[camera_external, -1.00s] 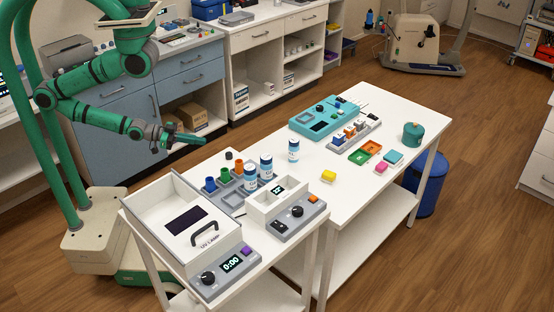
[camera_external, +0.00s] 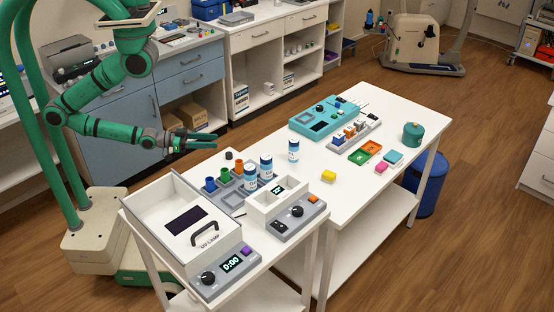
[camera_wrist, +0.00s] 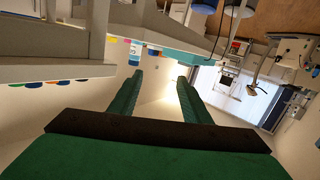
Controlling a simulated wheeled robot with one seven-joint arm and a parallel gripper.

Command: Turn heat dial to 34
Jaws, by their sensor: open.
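My gripper (camera_external: 203,140) is open and empty, held in the air behind the near table's back edge. In the wrist view its two green fingers (camera_wrist: 160,78) stand apart with nothing between them. Several round black dials show in the external view. One dial (camera_external: 297,211) is on the grey front of a white block heater (camera_external: 262,206) with a small display. Another dial (camera_external: 208,278) is on the UV lamp box's front, beside a display reading 0:00. A teal device (camera_external: 322,117) at the back also has a small knob. Which one is the heat dial is not readable.
A white UV lamp box (camera_external: 160,207) with a black handle fills the table's left. Blue-labelled bottles (camera_external: 250,176) and coloured tubes (camera_external: 210,184) stand between my gripper and the block heater. Clear tabletop (camera_external: 350,200) is further right.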

